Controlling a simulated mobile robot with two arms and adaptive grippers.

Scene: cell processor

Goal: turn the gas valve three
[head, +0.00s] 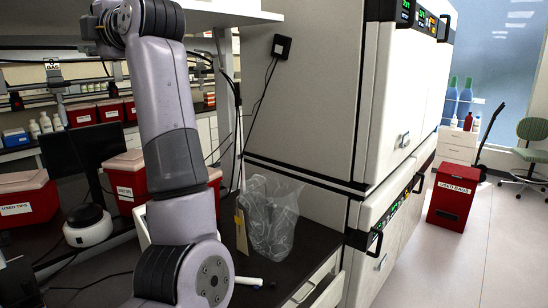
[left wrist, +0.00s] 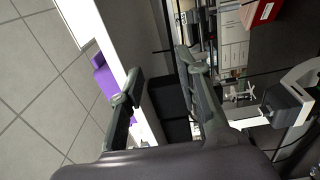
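A small sign reading GAS (head: 52,66) hangs at the upper left in the head view, by a pipe rail on the back bench. Small dark fittings (head: 15,101) sit below and left of it; I cannot tell which is gas valve three. My left gripper (left wrist: 156,76) shows in the left wrist view with its two fingers spread apart and nothing between them. No valve can be made out at its fingertips. One of my arms crosses the head view from top to bottom and hides part of the bench. My right gripper is not in view.
Red used-tips bins (head: 125,184) and a white round device (head: 88,226) stand at left. A clear bag (head: 270,215) sits on the dark bench beside a tall white cabinet (head: 300,90). A red used-bags bin (head: 452,196) stands on the open floor at right.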

